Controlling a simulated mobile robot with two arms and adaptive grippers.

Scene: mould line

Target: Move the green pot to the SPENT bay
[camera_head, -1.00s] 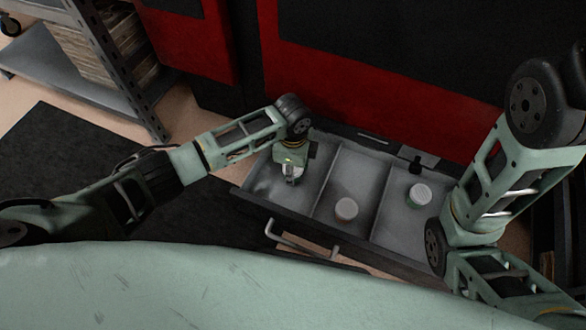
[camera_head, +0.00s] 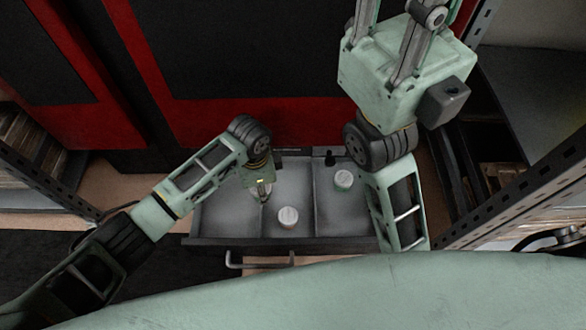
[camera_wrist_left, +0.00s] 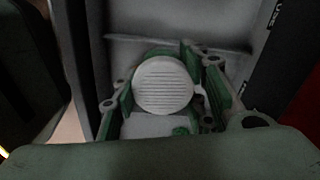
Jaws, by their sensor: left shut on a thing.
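My left gripper (camera_head: 264,194) is over the open grey drawer, near the divider between its left and middle compartments. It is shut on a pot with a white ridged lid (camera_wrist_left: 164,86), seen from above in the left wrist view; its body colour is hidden. A pot with a pale lid (camera_head: 288,217) stands in the middle compartment; its side colour is unclear. A pot with a green side and white lid (camera_head: 343,179) stands in the right compartment. My right gripper (camera_head: 405,25) points upward at the top; its fingertips are cut off.
The drawer's front wall (camera_head: 300,244) has a handle (camera_head: 258,261). A dark strip in the left wrist view carries partly visible lettering (camera_wrist_left: 274,15). A red and black machine (camera_head: 240,60) stands behind the drawer. Shelf racks stand left and right (camera_head: 520,170).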

